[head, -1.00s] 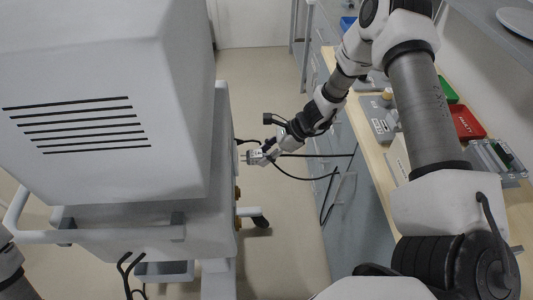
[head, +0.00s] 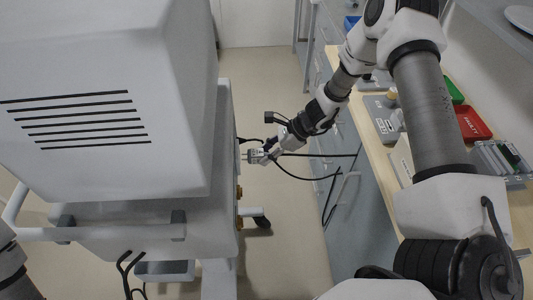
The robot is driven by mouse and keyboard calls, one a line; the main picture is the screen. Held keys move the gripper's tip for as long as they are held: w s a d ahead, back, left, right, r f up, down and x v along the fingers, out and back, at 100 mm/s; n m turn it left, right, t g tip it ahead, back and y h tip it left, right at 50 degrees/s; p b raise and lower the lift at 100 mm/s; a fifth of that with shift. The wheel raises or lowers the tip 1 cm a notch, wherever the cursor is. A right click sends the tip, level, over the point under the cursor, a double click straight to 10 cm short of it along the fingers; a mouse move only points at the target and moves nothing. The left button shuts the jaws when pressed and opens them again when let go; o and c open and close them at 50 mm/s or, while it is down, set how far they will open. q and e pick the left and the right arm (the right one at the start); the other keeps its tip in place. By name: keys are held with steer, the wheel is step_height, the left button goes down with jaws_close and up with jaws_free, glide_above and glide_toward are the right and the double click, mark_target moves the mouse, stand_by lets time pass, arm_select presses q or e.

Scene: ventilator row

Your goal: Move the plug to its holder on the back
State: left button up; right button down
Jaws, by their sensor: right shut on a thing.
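My right gripper (head: 262,156) is shut on the plug (head: 251,156), a small grey piece with its prongs pointing left. The plug is held in the air just right of the back panel of the ventilator (head: 228,150), very close to its edge. I cannot tell whether the prongs touch the panel. A black cable runs from near the gripper to the right and hangs down in a loop. The holder is not clearly visible; the panel is seen nearly edge-on. My left gripper is out of view.
Brass-coloured fittings (head: 239,192) stick out of the panel below the plug. A wooden-topped bench (head: 377,165) with a red bin (head: 473,124) and a green bin (head: 456,92) stands at the right.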

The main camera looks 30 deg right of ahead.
steer(key=shift+w+a+b, duration=0.25)
steer(key=shift+a+b, duration=0.2)
steer(key=shift+a, duration=0.1)
steer(key=shift+w+a+b, duration=0.25)
steer(key=shift+a+b, duration=0.2)
steer(key=shift+a, duration=0.05)
stand_by(0.4)
stand_by(0.7)
steer(key=c, duration=0.7)
jaws_free()
steer(key=shift+o, duration=0.2)
steer(key=v, duration=1.2)
